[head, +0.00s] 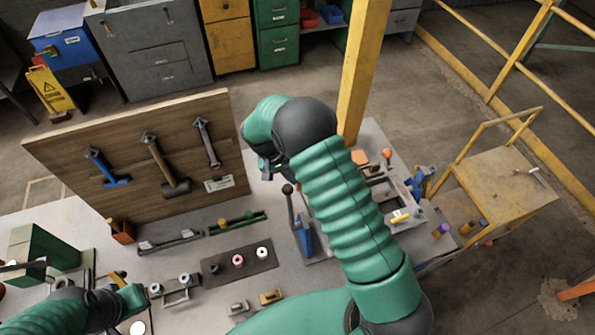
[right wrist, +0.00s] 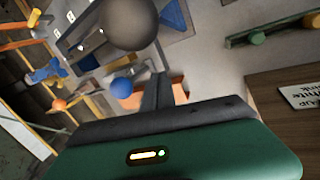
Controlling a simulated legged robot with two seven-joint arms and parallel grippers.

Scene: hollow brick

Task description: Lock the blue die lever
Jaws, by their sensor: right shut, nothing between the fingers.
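The blue die lever is a blue bracket (head: 305,238) with a dark upright handle and black ball knob (head: 287,189) on the bench, left of my right forearm. In the right wrist view, a large dark ball (right wrist: 128,22) is close to the camera, with a blue part (right wrist: 175,14) near it. My right gripper (head: 268,170) is above and behind the knob, partly hidden by its wrist; its dark fingers (right wrist: 160,88) look shut and empty. My left gripper (head: 120,280) is at the lower left, and its fingers are unclear.
A wooden tool board (head: 150,155) with hanging hammers stands left of my right gripper. A dark strip with several round knobs (head: 238,261) lies in front. The die frame (head: 400,205) is partly behind my right arm. A yellow post (head: 362,70) rises behind.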

